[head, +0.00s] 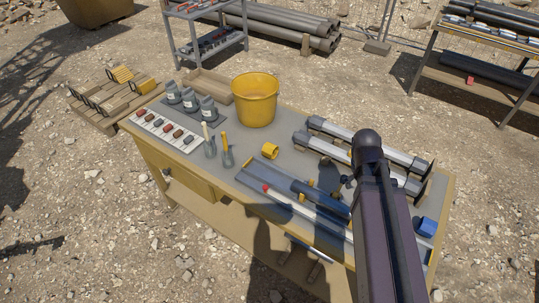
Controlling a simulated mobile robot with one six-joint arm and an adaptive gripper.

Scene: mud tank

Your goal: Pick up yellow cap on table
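A small yellow cap (270,151) lies on the grey top of the workbench (283,146), near its middle. My arm rises from the bottom right and covers part of the bench to the right of the cap. A small dark part (347,182) shows at the arm's left edge and may be my gripper. My arm hides most of it, so I cannot tell whether it is open or shut. It is well to the right of the cap, and nothing touches the cap.
A yellow bucket (255,99) stands behind the cap. A blue cap (426,227) is near the right end. Several grey jars (190,99) stand left.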

